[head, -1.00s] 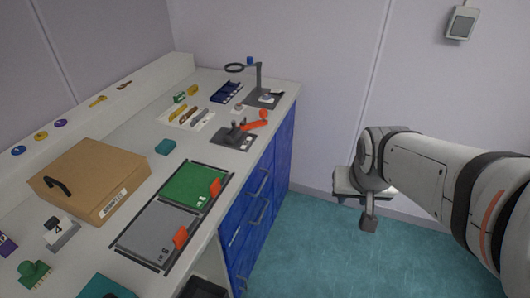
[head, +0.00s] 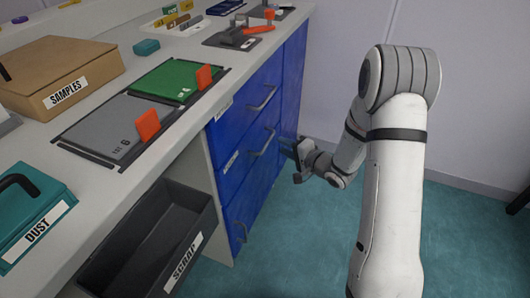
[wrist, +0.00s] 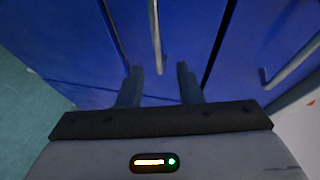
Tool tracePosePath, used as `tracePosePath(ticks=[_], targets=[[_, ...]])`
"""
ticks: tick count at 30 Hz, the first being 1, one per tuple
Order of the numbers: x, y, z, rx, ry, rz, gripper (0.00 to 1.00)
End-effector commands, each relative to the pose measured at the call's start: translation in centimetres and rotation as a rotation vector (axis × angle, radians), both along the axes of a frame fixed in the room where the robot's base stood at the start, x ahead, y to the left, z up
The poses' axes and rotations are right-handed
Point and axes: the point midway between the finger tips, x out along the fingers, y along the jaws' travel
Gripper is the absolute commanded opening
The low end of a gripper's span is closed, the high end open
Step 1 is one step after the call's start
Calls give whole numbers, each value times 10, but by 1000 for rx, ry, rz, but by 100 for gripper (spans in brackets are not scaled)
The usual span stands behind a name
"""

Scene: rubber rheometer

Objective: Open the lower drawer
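The blue lower drawer (head: 243,165) sits under the upper drawer (head: 240,115) in the cabinet front, and both look shut. Its grey bar handle (head: 265,142) shows in the head view. My gripper (head: 284,147) is right of that handle, by the blue front. In the wrist view my gripper (wrist: 159,72) is open and empty, its two dark fingers pointing at the blue front. A bar handle (wrist: 156,38), apparently the lower drawer's, lies ahead of the gap between the fingers, not visibly gripped. The upper drawer's handle (wrist: 290,65) is at the right.
A blue panel with a handle (head: 240,230) is below the drawers. A grey SCRAP bin (head: 150,240) stands left of it under the counter. The worktop holds a SAMPLES box (head: 60,75), a green mat (head: 175,78) and a teal DUST box (head: 30,215). The teal floor (head: 300,250) is clear.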

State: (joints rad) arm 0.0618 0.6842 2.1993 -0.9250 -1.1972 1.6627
Motion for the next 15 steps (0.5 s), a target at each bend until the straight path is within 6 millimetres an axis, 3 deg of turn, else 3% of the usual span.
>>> tracePosePath(ticks=[5,15], targets=[[5,12,-10,44,10,18,33],[40,50,-21,41,10,18,33]])
